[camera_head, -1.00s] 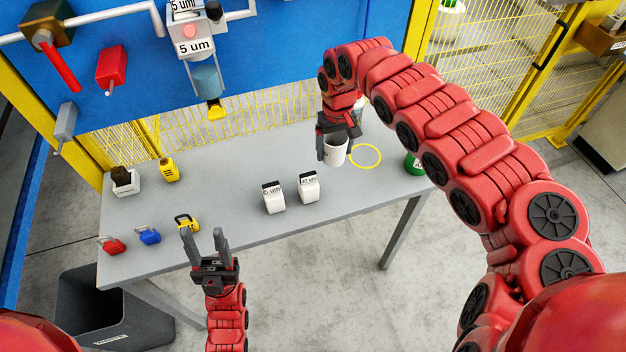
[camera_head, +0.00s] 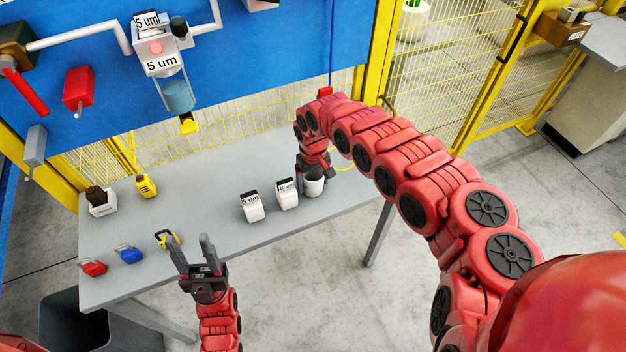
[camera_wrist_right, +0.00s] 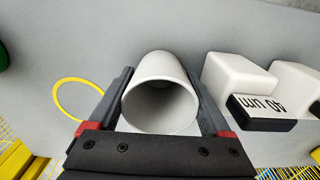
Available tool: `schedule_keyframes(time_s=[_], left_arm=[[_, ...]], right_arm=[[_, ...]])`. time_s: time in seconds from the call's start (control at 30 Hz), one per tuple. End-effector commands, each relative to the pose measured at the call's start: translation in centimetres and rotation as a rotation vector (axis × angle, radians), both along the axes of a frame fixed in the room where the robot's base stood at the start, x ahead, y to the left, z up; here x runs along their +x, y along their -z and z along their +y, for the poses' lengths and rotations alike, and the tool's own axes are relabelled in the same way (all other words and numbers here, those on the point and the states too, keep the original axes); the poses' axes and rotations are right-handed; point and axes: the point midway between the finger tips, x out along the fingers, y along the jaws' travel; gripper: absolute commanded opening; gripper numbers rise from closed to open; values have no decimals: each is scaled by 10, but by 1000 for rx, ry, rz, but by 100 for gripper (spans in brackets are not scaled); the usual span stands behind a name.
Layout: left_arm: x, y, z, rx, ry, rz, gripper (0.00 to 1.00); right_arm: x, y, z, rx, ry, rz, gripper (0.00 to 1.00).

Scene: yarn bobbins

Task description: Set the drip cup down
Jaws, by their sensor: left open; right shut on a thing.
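The drip cup is a plain white open-topped cup (camera_head: 313,184) at the right part of the grey table, beside the white box labelled 40 um. In the right wrist view the cup (camera_wrist_right: 160,95) lies between both fingers, its empty inside facing the camera. My right gripper (camera_head: 313,172) is shut on it. Whether the cup's base touches the table I cannot tell. A yellow ring (camera_wrist_right: 78,98) marks the table next to the cup, partly hidden behind my right arm in the head view. My left gripper (camera_head: 192,252) is open and empty near the table's front edge.
Two white boxes (camera_head: 251,206) (camera_head: 287,194) stand left of the cup. The table's middle (camera_head: 205,190) is clear.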

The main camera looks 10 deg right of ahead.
Motion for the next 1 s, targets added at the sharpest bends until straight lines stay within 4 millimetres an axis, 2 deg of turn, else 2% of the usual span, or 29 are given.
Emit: schedule_keyframes(time_s=[0.2,0.23,0.3,0.53,0.67,0.83,1.0], left_arm=[[0,3,0,0,0,0,50],[0,3,0,0,0,0,50],[0,2,0,0,0,0,50],[0,2,0,0,0,0,50],[0,1,0,0,0,0,50],[0,4,0,0,0,0,50],[0,9,0,0,0,0,50]], right_arm=[[0,4,0,0,0,0,28],[0,3,0,0,0,0,86],[0,3,0,0,0,0,99],[0,2,0,0,0,0,100],[2,-6,-1,-1,1,-3,100],[2,-32,-3,-4,0,-4,100],[3,-71,-2,-3,2,-7,100]])
